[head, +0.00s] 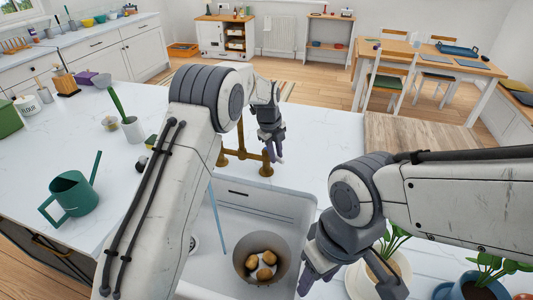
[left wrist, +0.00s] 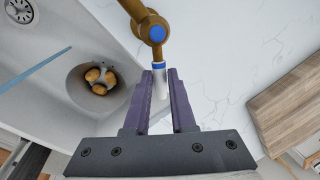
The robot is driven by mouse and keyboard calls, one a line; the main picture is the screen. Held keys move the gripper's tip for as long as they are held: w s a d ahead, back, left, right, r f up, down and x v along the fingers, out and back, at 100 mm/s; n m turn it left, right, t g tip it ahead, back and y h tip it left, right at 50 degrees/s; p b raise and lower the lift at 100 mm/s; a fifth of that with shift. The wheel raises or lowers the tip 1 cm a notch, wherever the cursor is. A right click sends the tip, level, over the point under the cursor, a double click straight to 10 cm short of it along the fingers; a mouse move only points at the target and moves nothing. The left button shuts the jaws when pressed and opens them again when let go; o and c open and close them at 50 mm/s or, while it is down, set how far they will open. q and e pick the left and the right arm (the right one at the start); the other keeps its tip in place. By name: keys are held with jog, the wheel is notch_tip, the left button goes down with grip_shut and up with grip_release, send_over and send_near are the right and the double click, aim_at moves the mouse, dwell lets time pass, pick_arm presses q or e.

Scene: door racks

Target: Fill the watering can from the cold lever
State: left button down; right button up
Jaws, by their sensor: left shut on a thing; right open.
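The green watering can (head: 75,196) stands upright on the counter, left of the sink (head: 306,205) and away from both grippers. My left gripper (head: 274,148) is at the brass tap (head: 240,154) behind the sink. In the left wrist view, its purple fingers (left wrist: 160,75) are shut on the cold lever (left wrist: 158,82), a white lever with a blue ring. A thin light-blue streak (head: 217,222), apparently running water, comes down into the sink; it also shows in the left wrist view (left wrist: 35,70). The spout is hidden behind my left arm. My right gripper (head: 335,268) is open and empty over the sink's right edge.
A grey bowl of potatoes (head: 243,270) sits in the sink, right of the streak. Potted plants (head: 480,290) stand at the right, near my right gripper. A cup with a green-handled tool (head: 132,130) and small items stand on the counter behind the can.

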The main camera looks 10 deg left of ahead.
pick_arm(q)
jog(key=shift+w+r, duration=0.1)
jog(key=c, duration=0.8)
grip_release()
jog(key=shift+o, duration=0.2)
notch_tip(320, 180, up, 10)
jog(key=s+a+b, duration=0.1)
jog(key=b, duration=0.1)
jog(key=shift+s+a, duration=0.15)
jog(key=shift+s, duration=0.2)
jog(key=shift+r, duration=0.1)
